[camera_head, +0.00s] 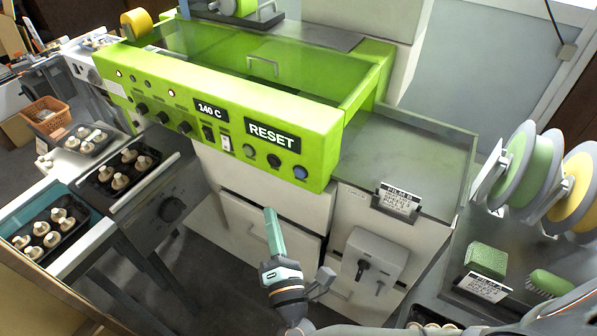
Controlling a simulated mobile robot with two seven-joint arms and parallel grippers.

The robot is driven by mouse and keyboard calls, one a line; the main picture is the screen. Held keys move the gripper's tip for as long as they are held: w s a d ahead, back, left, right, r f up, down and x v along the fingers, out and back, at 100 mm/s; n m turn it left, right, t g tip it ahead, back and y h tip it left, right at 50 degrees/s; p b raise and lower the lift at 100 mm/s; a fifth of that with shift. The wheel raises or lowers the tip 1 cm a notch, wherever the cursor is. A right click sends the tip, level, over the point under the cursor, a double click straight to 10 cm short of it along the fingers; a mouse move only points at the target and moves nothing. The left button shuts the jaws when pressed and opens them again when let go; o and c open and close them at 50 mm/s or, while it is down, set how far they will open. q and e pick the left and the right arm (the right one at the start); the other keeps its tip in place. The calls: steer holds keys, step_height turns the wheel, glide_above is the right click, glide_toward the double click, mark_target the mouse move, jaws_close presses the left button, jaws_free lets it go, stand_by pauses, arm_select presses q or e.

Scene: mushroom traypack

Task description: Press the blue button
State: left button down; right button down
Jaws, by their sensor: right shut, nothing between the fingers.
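The blue button (300,172) is a small round button at the right end of the front panel of the green machine (325,125), below the RESET label (272,136). A black button (274,161) and a green button (248,150) sit to its left in the same row. My right gripper (270,212) has teal fingers that are shut and empty. It points up in the picture, below and a little left of the blue button, and shows apart from it. Nothing covers the button. My left gripper is not in view.
Black trays with mushrooms (97,179) stand at the left. A grey box with a black knob (375,258) and a label holder (397,201) are right of my gripper. Film rolls (535,165), a green sponge (485,259) and a green brush (549,282) are at the far right.

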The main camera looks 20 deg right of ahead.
mark_target(300, 173)
steer(key=shift+s+a+r+t, duration=0.1)
steer(key=shift+a+r+t, duration=0.15)
steer(key=shift+r, duration=0.3)
steer(key=shift+d, duration=0.15)
steer(key=w+d, duration=0.5)
steer(key=d, duration=0.1)
steer(key=shift+w+d, duration=0.2)
steer(key=shift+d, duration=0.2)
stand_by(1.5)
steer(key=shift+w+d, duration=0.25)
steer(key=shift+d, duration=0.1)
